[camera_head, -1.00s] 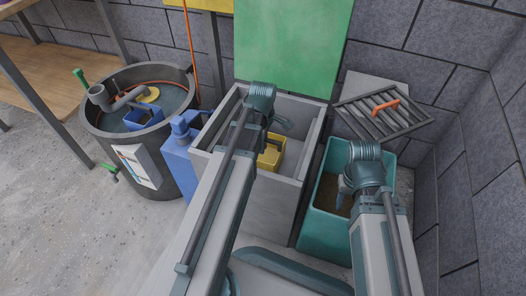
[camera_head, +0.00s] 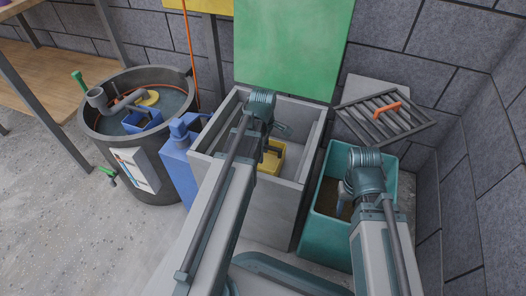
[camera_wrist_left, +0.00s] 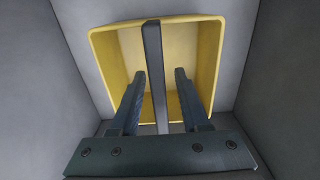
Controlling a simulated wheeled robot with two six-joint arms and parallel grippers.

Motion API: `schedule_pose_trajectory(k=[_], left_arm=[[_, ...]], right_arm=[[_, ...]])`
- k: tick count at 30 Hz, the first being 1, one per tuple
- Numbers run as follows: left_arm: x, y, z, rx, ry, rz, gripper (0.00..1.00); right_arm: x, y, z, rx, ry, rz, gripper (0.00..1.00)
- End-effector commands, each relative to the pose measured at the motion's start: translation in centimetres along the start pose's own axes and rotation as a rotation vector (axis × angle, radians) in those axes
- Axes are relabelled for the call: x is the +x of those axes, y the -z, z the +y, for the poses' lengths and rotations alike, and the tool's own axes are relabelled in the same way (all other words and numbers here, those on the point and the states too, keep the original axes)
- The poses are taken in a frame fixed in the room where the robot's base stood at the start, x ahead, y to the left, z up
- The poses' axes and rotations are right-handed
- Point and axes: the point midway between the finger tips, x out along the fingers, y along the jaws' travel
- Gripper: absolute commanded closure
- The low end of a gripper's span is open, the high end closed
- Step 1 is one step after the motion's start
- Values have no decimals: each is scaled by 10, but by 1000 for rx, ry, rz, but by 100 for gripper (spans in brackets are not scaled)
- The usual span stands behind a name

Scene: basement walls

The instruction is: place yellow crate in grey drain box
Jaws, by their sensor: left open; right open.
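The yellow crate (camera_head: 271,161) is inside the grey drain box (camera_head: 262,205), in the middle of the head view. The left wrist view shows the crate (camera_wrist_left: 208,45) open-topped between the grey walls, with a dark grey bar across its middle. My left gripper (camera_head: 279,128) is over the box. Its open fingers (camera_wrist_left: 161,72) stand on either side of the bar, apart from it, with the crate beyond them. My left arm hides part of the crate and box. My right gripper (camera_head: 341,197) is open and empty over the teal bin.
The teal bin (camera_head: 323,237) stands right of the drain box, with a slatted grate (camera_head: 372,121) behind it. A raised green lid (camera_head: 295,45) is behind the box. A blue container (camera_head: 178,165) and a round dark tub (camera_head: 150,195) stand left. Block walls close the right side.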

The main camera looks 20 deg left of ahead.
Motion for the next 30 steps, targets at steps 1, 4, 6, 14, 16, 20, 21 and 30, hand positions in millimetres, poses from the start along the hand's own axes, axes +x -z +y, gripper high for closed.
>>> schedule_pose_trajectory(k=[1, 4, 6, 14, 16, 20, 21, 30], left_arm=[[-1, 0, 0, 0, 0, 0, 54], [-5, 0, 0, 0, 0, 0, 54], [-9, 0, 0, 0, 0, 0, 54], [-39, 0, 0, 0, 0, 0, 54], [-50, 0, 0, 0, 0, 0, 54], [-70, 0, 0, 0, 0, 0, 54], [-76, 0, 0, 0, 0, 0, 54], [-116, 0, 0, 0, 0, 0, 54]], right_arm=[[-1, 0, 0, 0, 0, 0, 50], [-5, 0, 0, 0, 0, 0, 50], [-9, -1, 1, 0, 0, 0, 50], [-39, -2, 4, -3, 0, -2, 50], [-49, -3, 5, -5, 0, -2, 50], [-69, -4, 7, -10, 0, -2, 50], [-75, -4, 8, -12, 0, -2, 50], [-116, -7, 12, -15, -2, -3, 50]])
